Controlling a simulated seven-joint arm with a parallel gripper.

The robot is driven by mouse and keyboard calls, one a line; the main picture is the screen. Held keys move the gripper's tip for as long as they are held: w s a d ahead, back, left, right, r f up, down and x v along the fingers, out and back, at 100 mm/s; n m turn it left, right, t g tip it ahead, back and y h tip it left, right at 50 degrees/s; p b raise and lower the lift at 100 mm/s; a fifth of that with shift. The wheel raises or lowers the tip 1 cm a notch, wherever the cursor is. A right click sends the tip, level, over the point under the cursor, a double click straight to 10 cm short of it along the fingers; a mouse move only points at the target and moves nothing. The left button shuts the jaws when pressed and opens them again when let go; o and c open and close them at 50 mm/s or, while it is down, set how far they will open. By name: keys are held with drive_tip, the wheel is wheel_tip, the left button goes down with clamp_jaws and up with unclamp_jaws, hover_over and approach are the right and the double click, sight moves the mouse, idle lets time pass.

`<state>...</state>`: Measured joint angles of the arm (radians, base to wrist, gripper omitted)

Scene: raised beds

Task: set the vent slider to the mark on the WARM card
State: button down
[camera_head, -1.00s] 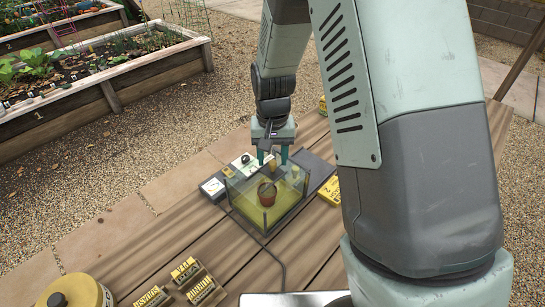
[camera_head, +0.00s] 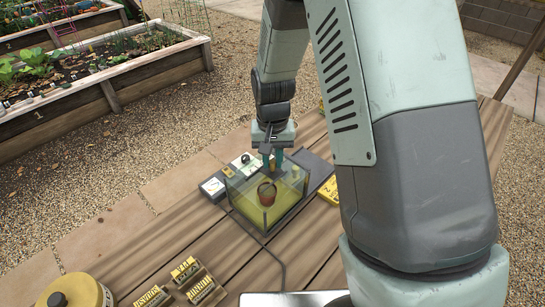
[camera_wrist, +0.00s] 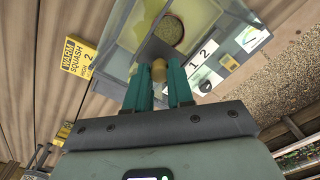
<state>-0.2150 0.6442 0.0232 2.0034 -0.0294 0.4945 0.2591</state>
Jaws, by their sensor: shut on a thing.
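My gripper (camera_head: 272,165) is at the back edge of a clear-walled box (camera_head: 266,231). In the wrist view its teal fingers (camera_wrist: 160,72) are closed around a small brass-coloured knob (camera_wrist: 158,70), which appears to be the vent slider's. The fingers hide most of the knob and any scale marks beside it. The yellow WARM card (camera_wrist: 77,58) reads "WARM SQUASH HIGH 2" in the wrist view; a yellow card (camera_head: 329,191) lies right of the box in the head view.
A potted plant (camera_head: 267,193) stands inside the box. A second brass knob (camera_wrist: 229,62) is near a white panel marked 1 and 2 (camera_wrist: 203,57). Wooden label blocks (camera_head: 186,280) and a yellow round container (camera_head: 76,291) are at the front left.

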drive_tip(key=shift+s+a, duration=1.6)
drive_tip(key=shift+a, duration=0.05)
drive_tip(key=c, duration=1)
unclamp_jaws()
drive_tip(key=shift+o, duration=0.2)
drive_tip(key=shift+d, duration=0.1)
wheel_tip(320, 180, up, 11)
wheel_tip(320, 180, up, 12)
drive_tip(key=t, duration=0.2)
hover_over(260, 180)
drive_tip(key=s+d, duration=0.6)
drive_tip(key=d, duration=0.1)
drive_tip(key=s+d+r+t, duration=0.1)
drive_tip(key=s+d+r, duration=0.2)
drive_tip(key=s, duration=0.3)
drive_tip(key=s+d+r+t, duration=0.2)
drive_tip(key=s+d+r, duration=0.1)
drive_tip(key=s, duration=0.4)
drive_tip(key=shift+s+r+t, duration=0.15)
drive_tip(key=shift+r+t, duration=0.1)
drive_tip(key=shift+t, duration=0.05)
